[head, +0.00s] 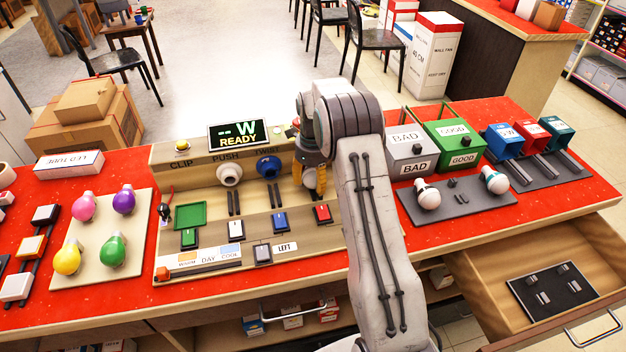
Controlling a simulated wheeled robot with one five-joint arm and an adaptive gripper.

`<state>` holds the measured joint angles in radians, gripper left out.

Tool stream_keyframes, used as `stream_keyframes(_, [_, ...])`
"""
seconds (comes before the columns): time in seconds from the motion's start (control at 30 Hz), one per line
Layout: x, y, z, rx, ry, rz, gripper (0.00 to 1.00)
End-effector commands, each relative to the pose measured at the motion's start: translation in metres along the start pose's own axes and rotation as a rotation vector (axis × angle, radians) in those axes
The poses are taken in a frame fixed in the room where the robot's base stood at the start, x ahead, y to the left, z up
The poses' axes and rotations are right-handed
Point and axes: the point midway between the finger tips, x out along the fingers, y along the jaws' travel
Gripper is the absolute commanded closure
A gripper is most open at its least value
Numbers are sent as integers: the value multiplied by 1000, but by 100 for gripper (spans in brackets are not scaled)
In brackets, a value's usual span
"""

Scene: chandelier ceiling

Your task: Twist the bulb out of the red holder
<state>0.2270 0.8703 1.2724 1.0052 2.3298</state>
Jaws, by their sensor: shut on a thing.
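My gripper (315,182) is at the right part of the beige test panel (208,222), to the right of the blue TWIST socket (268,167). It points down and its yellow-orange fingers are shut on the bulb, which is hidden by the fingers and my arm. The red holder cannot be made out; my arm covers that part of the panel. A red switch (322,213) shows just below the gripper.
A white PUSH socket (229,174) stands left of the blue one. Several coloured bulbs lie on a beige tray (68,271) at left. BAD (411,153) and GOOD (458,143) boxes and two bulbs are at right. An open drawer (507,264) is at lower right.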

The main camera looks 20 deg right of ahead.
Motion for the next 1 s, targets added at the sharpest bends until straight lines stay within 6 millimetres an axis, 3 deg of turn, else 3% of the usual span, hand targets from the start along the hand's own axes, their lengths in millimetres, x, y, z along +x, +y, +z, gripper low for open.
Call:
stream_keyframes(0.17, [-2, -2, 3, -1, -9, -10, 78])
stream_keyframes(0.3, [-3, -3, 3, -1, -11, -12, 78])
stream_keyframes(0.33, [-3, -3, 4, -1, -12, -12, 43])
stream_keyframes(0.6, [-2, -2, 3, -1, -9, -10, 19])
stream_keyframes(0.67, [-2, -2, 3, -1, -9, -10, 13])
stream_keyframes(0.9, [-1, -2, 2, -1, -6, -7, 12])
stream_keyframes(1.0, [-1, -1, 2, -1, -5, -6, 21])
